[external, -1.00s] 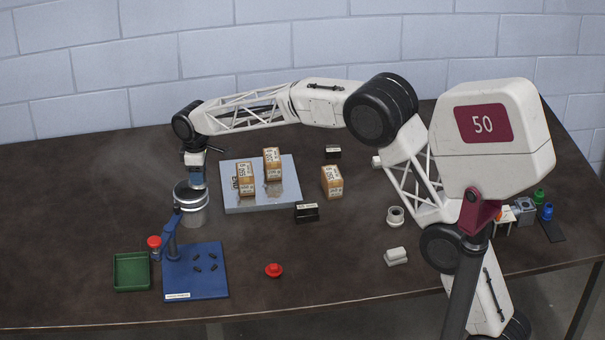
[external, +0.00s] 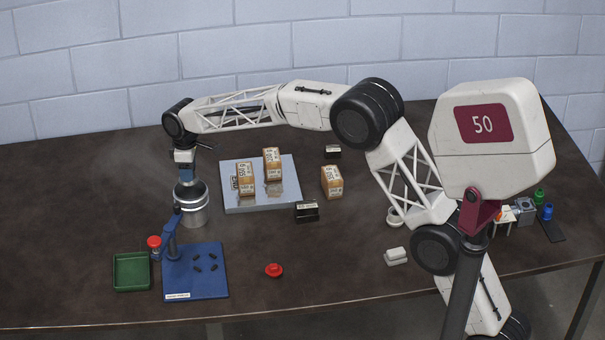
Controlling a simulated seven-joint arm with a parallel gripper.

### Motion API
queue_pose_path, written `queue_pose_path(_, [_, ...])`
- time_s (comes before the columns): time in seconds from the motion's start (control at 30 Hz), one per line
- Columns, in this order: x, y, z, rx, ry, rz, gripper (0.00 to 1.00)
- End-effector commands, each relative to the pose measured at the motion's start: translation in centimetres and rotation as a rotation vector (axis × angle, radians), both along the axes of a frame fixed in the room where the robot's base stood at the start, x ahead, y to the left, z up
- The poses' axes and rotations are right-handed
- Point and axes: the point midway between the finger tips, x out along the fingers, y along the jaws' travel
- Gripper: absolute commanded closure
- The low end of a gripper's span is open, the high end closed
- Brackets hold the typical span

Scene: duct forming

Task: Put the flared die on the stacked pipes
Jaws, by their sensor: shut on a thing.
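My gripper (external: 186,172) points down at the left of the table, behind the blue stand. It is shut on a grey metallic piece with a wide lower rim, which looks like the flared die (external: 188,187). The stacked pipes (external: 194,213) show as a shiny metal cylinder standing upright directly below. The die is over the pipes' top; whether it touches them or hovers just above I cannot tell. The fingertips are small and partly hidden. The blue stand's arm covers the lower left of the pipes.
A blue stand (external: 207,282) with a red-capped part (external: 154,243) and a green tray (external: 131,272) lie in front. A grey plate (external: 240,207) with labelled boxes (external: 271,163) is to the right. A red knob (external: 274,270) lies in front. The table's middle is fairly clear.

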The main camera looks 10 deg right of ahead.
Motion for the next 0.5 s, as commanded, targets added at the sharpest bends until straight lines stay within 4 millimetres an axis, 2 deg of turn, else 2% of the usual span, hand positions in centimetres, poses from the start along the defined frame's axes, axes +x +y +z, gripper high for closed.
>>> queue_pose_path(0.23, [0.0, 0.0, -2.4, -0.001, 0.001, 0.0, 0.93])
queue_pose_path(0.5, [0.0, 0.0, -3.0, 0.001, -0.001, 0.0, 0.93])
